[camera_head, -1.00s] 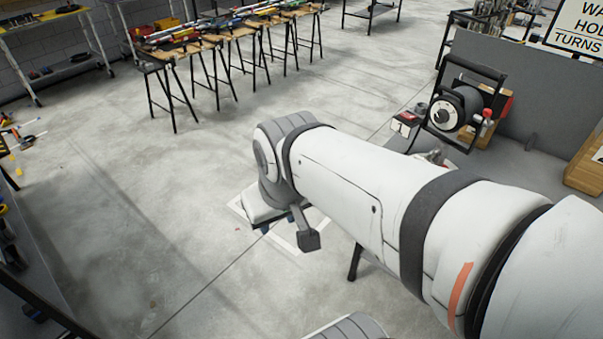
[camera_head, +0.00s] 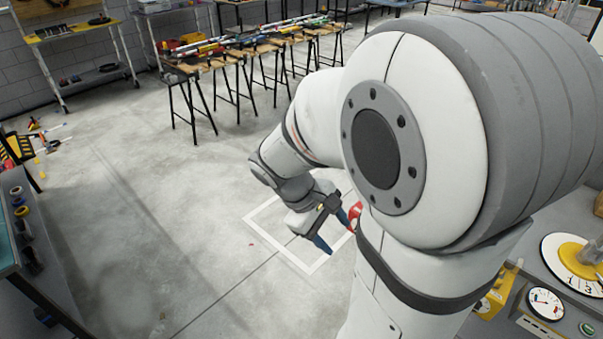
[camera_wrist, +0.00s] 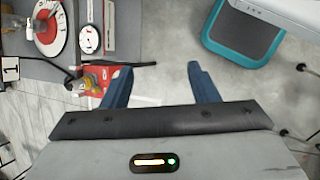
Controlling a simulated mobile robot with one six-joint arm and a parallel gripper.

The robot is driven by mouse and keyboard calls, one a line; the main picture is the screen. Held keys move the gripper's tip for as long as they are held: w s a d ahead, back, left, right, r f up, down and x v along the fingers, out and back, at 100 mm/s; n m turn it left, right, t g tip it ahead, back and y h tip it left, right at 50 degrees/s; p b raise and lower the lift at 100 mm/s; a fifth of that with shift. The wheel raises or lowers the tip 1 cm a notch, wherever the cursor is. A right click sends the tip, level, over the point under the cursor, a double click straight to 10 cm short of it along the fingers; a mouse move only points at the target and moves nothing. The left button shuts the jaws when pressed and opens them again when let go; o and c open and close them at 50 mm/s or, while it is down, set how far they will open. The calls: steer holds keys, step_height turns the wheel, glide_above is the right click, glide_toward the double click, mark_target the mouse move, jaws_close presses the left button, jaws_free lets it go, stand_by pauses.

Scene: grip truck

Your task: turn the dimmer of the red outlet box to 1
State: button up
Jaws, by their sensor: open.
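My gripper (camera_wrist: 160,82) is open, with two blue fingers apart and only bare floor showing between them in the wrist view. In the head view my gripper (camera_head: 332,230) hangs over a white square marked on the floor. A red box (camera_wrist: 86,88) with a yellowish fitting and a black cable lies just left of the left finger in the wrist view, apparently the red outlet box. Its dimmer and scale cannot be made out. In the head view a small red thing (camera_head: 355,212) shows beside the gripper, mostly hidden by my arm.
A grey bench carries a red-and-white dial (camera_wrist: 45,30) and a round gauge (camera_wrist: 90,38) in the wrist view. A teal-edged bin (camera_wrist: 243,38) stands at upper right. Trestle tables (camera_head: 255,45) stand at the back.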

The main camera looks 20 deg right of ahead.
steer(key=w+d+f+n+g+h+b, duration=0.1)
steer(key=w+d+f+n+h, duration=0.85)
steer(key=d+f+n, duration=0.3)
steer(key=w+f+n+t+h+b, duration=0.1)
steer(key=w+f+n+t, duration=0.2)
steer(key=f+n+t, duration=0.5)
steer(key=w+f+n+t+h, duration=0.15)
steer(key=f+n, duration=0.25)
steer(key=f, duration=0.7)
steer(key=p+x, duration=0.1)
steer(key=x, duration=0.6)
steer(key=shift+w+d+f+y+p, duration=0.15)
steer(key=shift+w+f+y+p, duration=0.15)
steer(key=shift+w+f+p, duration=0.1)
steer(key=c, duration=1)
